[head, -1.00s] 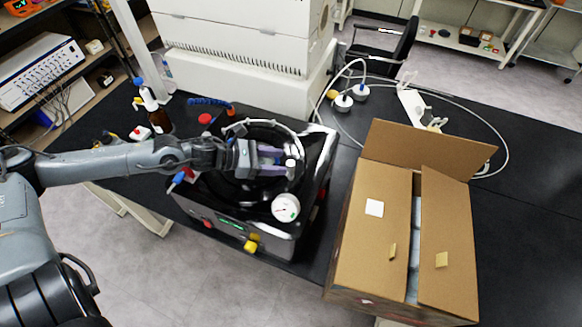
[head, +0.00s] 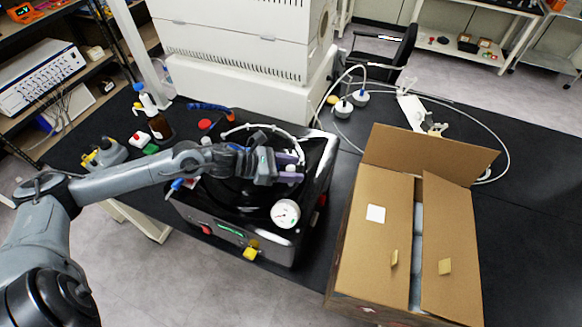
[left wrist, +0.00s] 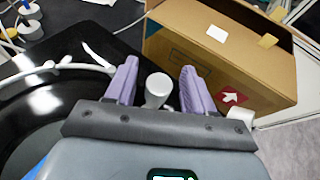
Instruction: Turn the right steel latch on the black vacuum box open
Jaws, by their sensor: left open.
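The black vacuum box (head: 285,248) stands on the dark bench at centre, with a round black lid. My left gripper (head: 291,167) is over the right part of its top. Its two purple fingers are spread, also in the left wrist view (left wrist: 158,82). A pale grey rounded post (left wrist: 157,90), seemingly the right latch, stands between the fingers with gaps on both sides. In the head view the fingers partly cover it, and I cannot tell its turned position. My right gripper is not in view.
A white dial gauge (head: 285,213) sits at the box's front right corner. A pale hose (head: 262,127) curves over the lid. An open cardboard box (head: 372,245) stands close on the right. Bottles (head: 150,105) stand at left, and a large white machine (head: 240,50) stands behind.

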